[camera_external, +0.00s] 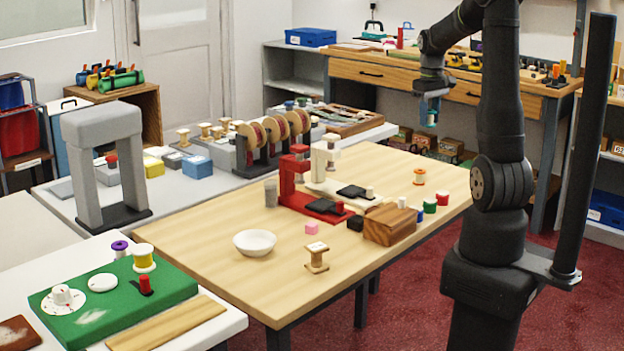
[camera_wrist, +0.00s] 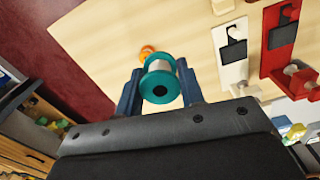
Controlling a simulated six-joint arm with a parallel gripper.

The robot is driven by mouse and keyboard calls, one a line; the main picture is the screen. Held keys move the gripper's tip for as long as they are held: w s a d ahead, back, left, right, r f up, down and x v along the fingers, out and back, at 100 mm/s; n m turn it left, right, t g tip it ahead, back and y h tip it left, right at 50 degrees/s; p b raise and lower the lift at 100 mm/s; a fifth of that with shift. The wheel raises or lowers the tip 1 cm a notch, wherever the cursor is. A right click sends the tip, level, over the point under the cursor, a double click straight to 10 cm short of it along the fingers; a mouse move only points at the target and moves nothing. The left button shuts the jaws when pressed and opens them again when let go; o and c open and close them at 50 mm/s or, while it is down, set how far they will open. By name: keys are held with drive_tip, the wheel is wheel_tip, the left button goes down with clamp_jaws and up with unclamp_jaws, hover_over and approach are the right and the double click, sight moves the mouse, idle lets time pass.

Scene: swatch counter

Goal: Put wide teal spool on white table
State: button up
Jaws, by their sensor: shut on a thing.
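The wide teal spool (camera_wrist: 160,84) has teal flanges and a pale middle, and sits between the two fingers of my gripper (camera_wrist: 158,96) in the wrist view. My gripper (camera_external: 431,105) is shut on the spool and holds it in the air, high near the far right end of the wooden table. In the external view only a small teal part of the spool (camera_external: 431,119) shows. A white table (camera_external: 222,322) stands at the front left, far from my gripper, with a green board (camera_external: 110,304) on it. Another pale table (camera_external: 68,207) stands behind it.
The wooden table (camera_external: 190,243) holds a white bowl (camera_external: 255,242), a red stand (camera_external: 292,180), a wooden block (camera_external: 389,224) and several small spools. A grey arch (camera_external: 100,165) stands on the pale table. A wooden strip (camera_external: 165,324) lies on the white table.

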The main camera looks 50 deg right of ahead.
wheel_tip(320, 180, down, 10)
hover_over(384, 193)
wheel_tip(384, 193, down, 7)
drive_tip(key=shift+w, duration=0.1)
drive_tip(key=shift+d+f, duration=0.1)
drive_tip(key=shift+f, duration=1.8)
drive_tip(key=shift+f, duration=0.1)
drive_tip(key=o, duration=1)
drive_tip(key=shift+o, duration=0.2)
wheel_tip(384, 193, up, 11)
drive_tip(key=shift+r, duration=0.2)
drive_tip(key=shift+o, duration=0.4)
drive_tip(key=shift+r, duration=0.45)
